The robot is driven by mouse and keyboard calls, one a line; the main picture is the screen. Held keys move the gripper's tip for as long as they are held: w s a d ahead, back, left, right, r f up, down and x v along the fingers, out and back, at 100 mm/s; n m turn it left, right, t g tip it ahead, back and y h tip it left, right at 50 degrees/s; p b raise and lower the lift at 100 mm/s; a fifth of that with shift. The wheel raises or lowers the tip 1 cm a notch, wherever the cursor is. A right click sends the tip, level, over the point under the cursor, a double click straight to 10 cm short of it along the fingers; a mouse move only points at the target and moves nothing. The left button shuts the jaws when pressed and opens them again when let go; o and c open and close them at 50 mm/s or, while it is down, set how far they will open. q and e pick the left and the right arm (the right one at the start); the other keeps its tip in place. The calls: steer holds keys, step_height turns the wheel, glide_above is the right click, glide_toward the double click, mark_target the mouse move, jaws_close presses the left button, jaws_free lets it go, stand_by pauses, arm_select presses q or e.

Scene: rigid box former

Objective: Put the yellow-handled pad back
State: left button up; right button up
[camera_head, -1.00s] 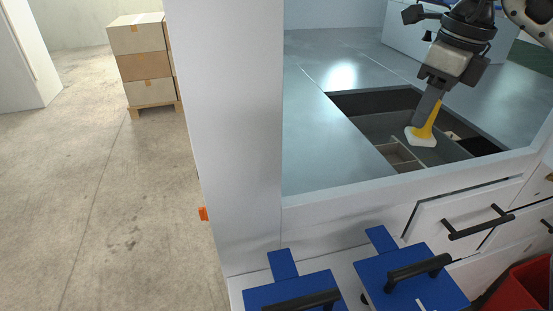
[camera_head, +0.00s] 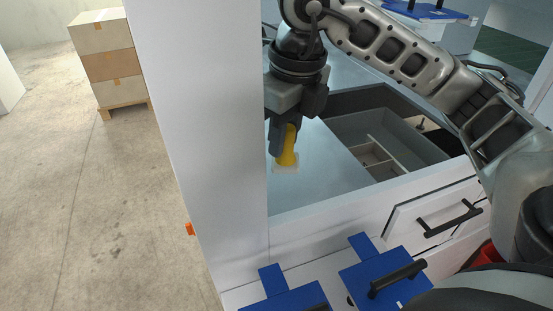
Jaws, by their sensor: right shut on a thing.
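The yellow-handled pad (camera_head: 287,158) has a yellow handle and a pale, whitish pad at its lower end. My right gripper (camera_head: 283,140) is shut on its handle and holds it upright, pad downward. It is over the grey worktop, left of the recessed opening and close to the white post. I cannot tell whether the pad touches the surface. My left gripper is not in view.
The recessed opening (camera_head: 345,128) holds a small divided wooden tray (camera_head: 372,158). A white post (camera_head: 205,120) stands just left of my gripper. Blue plates with black handles (camera_head: 385,280) lie at the front. Stacked boxes (camera_head: 108,62) stand far left.

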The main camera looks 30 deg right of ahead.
mark_target(278, 161)
steer(key=f, duration=0.2)
steer(key=shift+w+a+f, duration=0.1)
steer(key=shift+a+f, duration=0.25)
steer(key=shift+a, duration=0.05)
step_height(278, 161, down, 4)
steer(key=shift+r+p, duration=0.15)
steer(key=shift+p, duration=0.15)
steer(key=shift+a+f, duration=0.2)
steer(key=shift+f, duration=0.1)
steer(key=o, duration=1)
steer(key=r, duration=0.4)
steer(key=s+r, duration=0.1)
steer(key=r, duration=0.7)
steer(key=shift+s+d+p, duration=0.2)
steer(key=shift+d+p, duration=0.05)
steer(key=shift+p, duration=0.05)
